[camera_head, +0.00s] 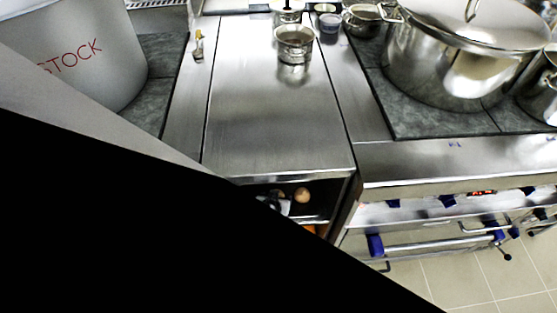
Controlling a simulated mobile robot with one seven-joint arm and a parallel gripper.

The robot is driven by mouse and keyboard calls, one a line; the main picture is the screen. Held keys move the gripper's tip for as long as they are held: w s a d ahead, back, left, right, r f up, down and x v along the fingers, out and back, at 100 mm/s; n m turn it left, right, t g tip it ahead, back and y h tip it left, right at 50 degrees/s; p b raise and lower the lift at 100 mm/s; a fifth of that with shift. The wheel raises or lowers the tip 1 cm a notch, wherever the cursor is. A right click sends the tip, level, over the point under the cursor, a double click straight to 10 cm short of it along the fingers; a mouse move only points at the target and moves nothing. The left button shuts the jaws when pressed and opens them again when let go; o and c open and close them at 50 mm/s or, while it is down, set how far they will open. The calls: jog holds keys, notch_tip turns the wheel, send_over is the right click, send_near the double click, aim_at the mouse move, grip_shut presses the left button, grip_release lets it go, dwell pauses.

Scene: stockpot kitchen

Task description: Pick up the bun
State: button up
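A small round brown thing, which looks like the bun (302,195), sits in the dark open shelf under the steel counter. It is small in the camera_head view, and its lower side is hard to make out. A small grey-white and dark shape (284,207) is just left of it, at the edge of a large black area. This shape may be part of my gripper, but I cannot be sure. I cannot see fingers or whether they touch the bun. The black area hides the lower left of the view.
The steel counter (275,120) is mostly clear, with a small pot (295,44) towards the back. A large stockpot (70,50) stands left, and a lidded steel pot (455,60) stands right. An oven handle (440,243) juts out at lower right. Tiled floor (480,275) shows below.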

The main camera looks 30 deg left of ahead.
jog(key=shift+s+r, duration=0.1)
jog(key=shift+c, duration=1.3)
jog(key=c, duration=0.8)
jog(key=shift+r, duration=0.1)
